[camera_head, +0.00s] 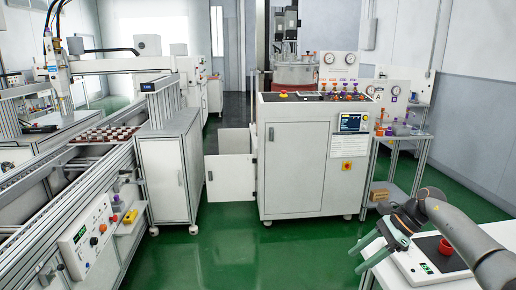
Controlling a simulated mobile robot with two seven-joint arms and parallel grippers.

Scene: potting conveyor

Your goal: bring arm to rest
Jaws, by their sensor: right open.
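My right arm comes in from the lower right. Its gripper (379,246), with green fingers, is open and empty, held above the left edge of a white bench. The fingers point left and down, apart from the things on the bench. My left gripper is not in view.
Under the right arm is a scale (426,264) with a red cup (446,246) on it. A white cabinet (305,160) with a screen stands in the middle. A conveyor (60,165) with a tray of dark pots (104,134) runs along the left. The green floor (240,245) between is clear.

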